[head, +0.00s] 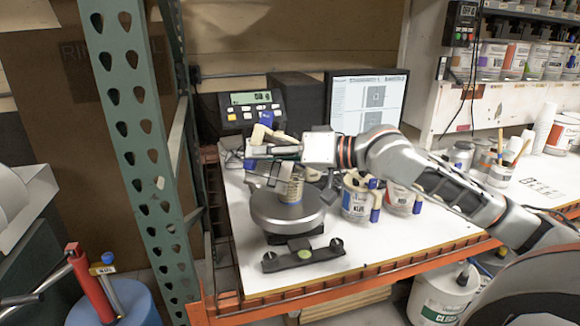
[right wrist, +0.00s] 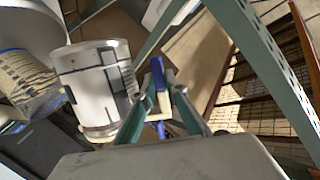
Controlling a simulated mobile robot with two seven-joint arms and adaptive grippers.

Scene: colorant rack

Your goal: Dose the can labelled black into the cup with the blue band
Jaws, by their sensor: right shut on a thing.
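My right gripper (head: 268,150) is shut on the blue-tipped handle (right wrist: 158,85) of a white can (right wrist: 100,85). In the head view this can (head: 263,188) is tilted above the left side of the scale and partly hidden by the gripper. I cannot read its label. A small beige cup (head: 291,189) stands on the round scale plate (head: 287,214), close beside the can. A beige printed container with a blue edge (right wrist: 28,78) shows in the right wrist view, probably this cup. Whether anything flows is not visible. My left gripper is not in view.
A scale display (head: 252,108) and a monitor (head: 367,104) stand behind. Other handled cans (head: 356,203) stand right of the scale. A green perforated post (head: 135,125) rises at left. The front right of the white table is clear.

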